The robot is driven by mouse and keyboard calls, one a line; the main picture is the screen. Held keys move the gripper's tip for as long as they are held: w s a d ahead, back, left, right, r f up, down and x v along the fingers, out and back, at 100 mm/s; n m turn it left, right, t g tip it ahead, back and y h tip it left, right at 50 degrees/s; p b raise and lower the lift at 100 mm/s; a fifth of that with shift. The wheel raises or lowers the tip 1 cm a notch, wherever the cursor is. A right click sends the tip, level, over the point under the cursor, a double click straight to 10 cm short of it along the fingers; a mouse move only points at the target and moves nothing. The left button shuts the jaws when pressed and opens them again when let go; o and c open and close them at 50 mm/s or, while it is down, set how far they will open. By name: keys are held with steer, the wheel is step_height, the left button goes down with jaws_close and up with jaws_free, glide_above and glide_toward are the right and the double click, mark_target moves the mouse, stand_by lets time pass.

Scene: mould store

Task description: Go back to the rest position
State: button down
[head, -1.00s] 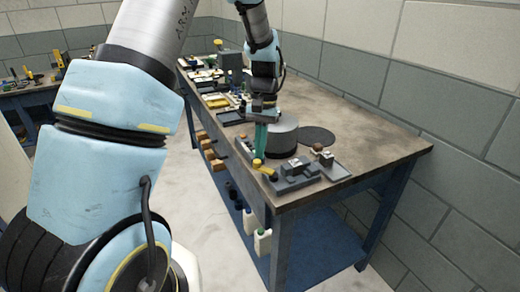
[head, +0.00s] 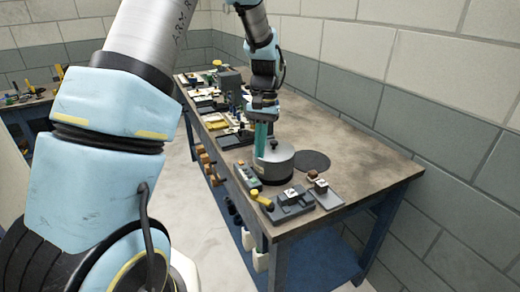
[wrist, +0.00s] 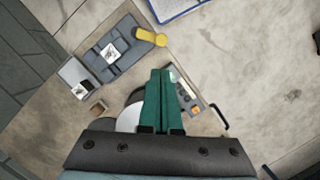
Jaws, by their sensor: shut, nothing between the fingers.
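My gripper (head: 262,140) has green fingers that point down over the workbench (head: 352,180). The fingers are shut with nothing between them. In the head view they show in front of and above a round grey metal block (head: 275,166). In the wrist view my gripper (wrist: 164,78) shows its two green fingers side by side, and a grey device with small buttons (wrist: 190,105) lies partly behind them.
A grey fixture with a yellow-knobbed handle (head: 291,202) and a smaller block on a plate (head: 322,191) stand near the bench's front corner. A flat dark disc (head: 312,161) lies at right. Several tools and trays line the left edge. The bench's right side is bare.

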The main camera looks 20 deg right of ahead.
steer(key=shift+a, duration=0.1)
steer(key=s+a+n+t+b, duration=0.2)
steer(key=s+a, duration=0.2)
steer(key=a, duration=0.7)
steer(key=s+a+n+t+h+b, duration=0.1)
steer(key=s+a+n+t+b, duration=0.1)
steer(key=a, duration=1)
steer(key=s+n+b, duration=0.1)
steer(key=s, duration=0.1)
steer(key=shift+s+f+h, duration=0.3)
steer(key=shift+s+f, duration=0.05)
